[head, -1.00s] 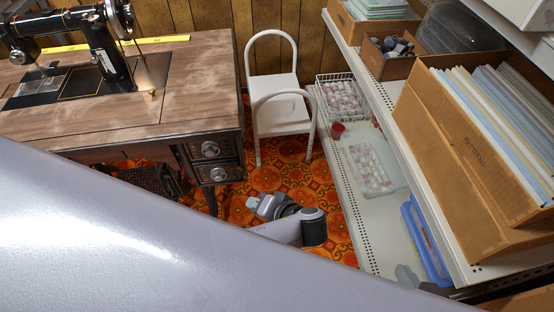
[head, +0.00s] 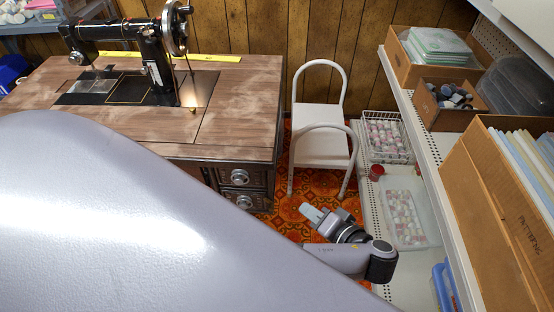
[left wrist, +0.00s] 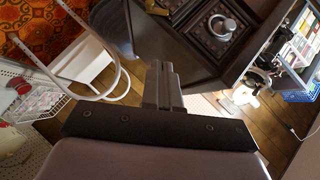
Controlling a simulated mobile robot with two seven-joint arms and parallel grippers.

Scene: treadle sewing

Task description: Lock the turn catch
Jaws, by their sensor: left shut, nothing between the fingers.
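A small brass fitting (head: 193,109) stands on the wooden top of the sewing cabinet (head: 240,120), at the front of the machine's bed; I cannot tell whether it is the turn catch. My left gripper (head: 312,213) is low over the patterned floor, right of the cabinet and in front of the white chair. In the left wrist view its fingers (left wrist: 163,70) are together and empty. A dark drawer front with a round metal pull (left wrist: 222,27) shows beyond them, apart from the fingers. My right gripper is not in view.
The white chair (head: 322,132) stands between cabinet and shelving. Right-hand shelves (head: 428,140) hold boxes, a wire basket (head: 388,137) and a clear bin (head: 404,218). A black sewing machine (head: 155,60) stands on the cabinet. My large grey arm link hides the lower left.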

